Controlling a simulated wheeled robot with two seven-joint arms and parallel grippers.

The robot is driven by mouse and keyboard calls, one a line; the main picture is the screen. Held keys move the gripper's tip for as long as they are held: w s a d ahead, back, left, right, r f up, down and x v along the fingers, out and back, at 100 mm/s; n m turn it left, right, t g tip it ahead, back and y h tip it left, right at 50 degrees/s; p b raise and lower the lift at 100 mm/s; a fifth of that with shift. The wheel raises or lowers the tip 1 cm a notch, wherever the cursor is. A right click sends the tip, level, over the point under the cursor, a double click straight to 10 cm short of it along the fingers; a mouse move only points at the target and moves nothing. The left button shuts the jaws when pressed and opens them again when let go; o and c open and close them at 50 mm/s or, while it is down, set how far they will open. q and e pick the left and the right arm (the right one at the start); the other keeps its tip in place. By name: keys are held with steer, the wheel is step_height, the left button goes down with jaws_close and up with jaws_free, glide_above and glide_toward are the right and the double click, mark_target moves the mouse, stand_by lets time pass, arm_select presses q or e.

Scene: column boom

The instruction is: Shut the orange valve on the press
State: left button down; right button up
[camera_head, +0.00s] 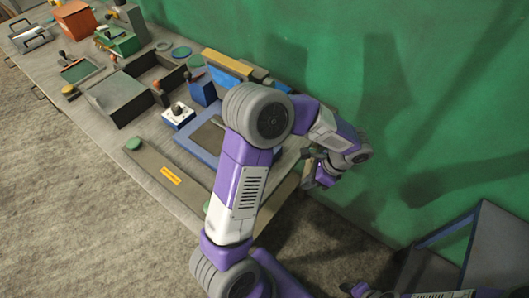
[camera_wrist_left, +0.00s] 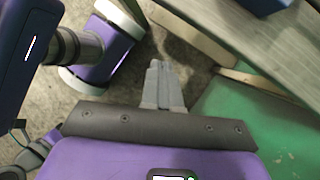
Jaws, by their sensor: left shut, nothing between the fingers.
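I cannot make out an orange valve or a press for certain in either view. My left arm rises from the bottom of the head view and bends over the right end of the workbench (camera_head: 190,185). My left gripper (camera_head: 322,172) hangs beyond that end, close to the green wall, away from the things on the bench. In the left wrist view its grey fingers (camera_wrist_left: 157,75) are together with nothing between them. Part of my right arm shows at the bottom right edge of the head view; its fingers cannot be made out.
On the bench are an orange box (camera_head: 74,20), a green device (camera_head: 122,42), an open grey tray (camera_head: 118,103), a white box with a black knob (camera_head: 178,115) and a blue block (camera_head: 203,90). The green wall (camera_head: 400,70) runs behind.

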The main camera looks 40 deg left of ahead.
arm_select(q)
steer(key=w+a+r+y, duration=0.1)
steer(key=a+r+y, duration=0.4)
steer(key=r, duration=0.7)
steer(key=a+r+b+x, duration=0.1)
steer(key=b+x, duration=0.3)
steer(key=x, duration=0.9)
steer(key=shift+s+a+m+h, duration=0.3)
steer(key=shift+s+a+h, duration=0.1)
arm_select(e)
step_height(320, 180, down, 4)
steer(key=shift+f, duration=0.25)
steer(key=shift+a+r, duration=0.1)
